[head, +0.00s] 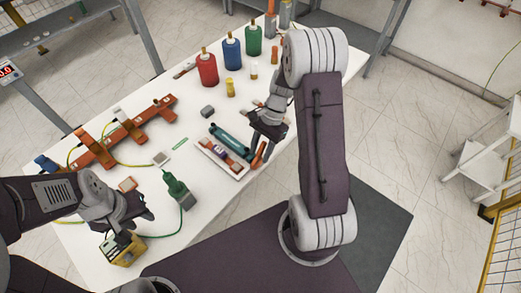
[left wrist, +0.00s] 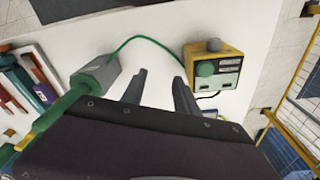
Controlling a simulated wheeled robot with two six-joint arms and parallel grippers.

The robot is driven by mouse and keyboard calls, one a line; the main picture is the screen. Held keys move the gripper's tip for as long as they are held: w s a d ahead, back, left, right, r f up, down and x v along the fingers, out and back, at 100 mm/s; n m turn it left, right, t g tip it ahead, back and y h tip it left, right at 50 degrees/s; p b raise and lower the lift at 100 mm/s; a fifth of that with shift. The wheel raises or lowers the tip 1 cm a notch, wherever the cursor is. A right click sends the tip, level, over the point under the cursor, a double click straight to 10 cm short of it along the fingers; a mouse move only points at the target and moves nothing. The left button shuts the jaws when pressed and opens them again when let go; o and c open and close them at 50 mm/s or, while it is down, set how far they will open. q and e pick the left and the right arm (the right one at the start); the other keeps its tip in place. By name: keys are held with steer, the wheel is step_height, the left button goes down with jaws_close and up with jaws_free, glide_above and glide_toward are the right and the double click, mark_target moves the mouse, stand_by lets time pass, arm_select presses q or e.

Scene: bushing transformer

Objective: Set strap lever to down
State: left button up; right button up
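No part that I can surely name as the strap lever shows. An orange-brown bar assembly (head: 123,131) with strap-like cross pieces lies at the table's left; any lever on it is too small to tell. My left gripper (head: 148,214) is over the front left of the table, beside a yellow box. In the left wrist view its two fingers (left wrist: 159,92) are apart with nothing between them. My right gripper (head: 263,148) is over the table's right side, close to an orange-handled tool (head: 258,156); its finger gap is not clear.
The yellow box (head: 121,249) is cabled to a green tool (head: 177,188). A white tray (head: 240,174) holds parts near a teal piece (head: 231,138). Red (head: 207,69), blue (head: 232,54) and green (head: 254,40) bottles stand behind. Bare white table (head: 85,215) shows between items.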

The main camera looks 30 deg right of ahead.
jaws_close()
steer(key=shift+w, duration=0.1)
stand_by(1.2)
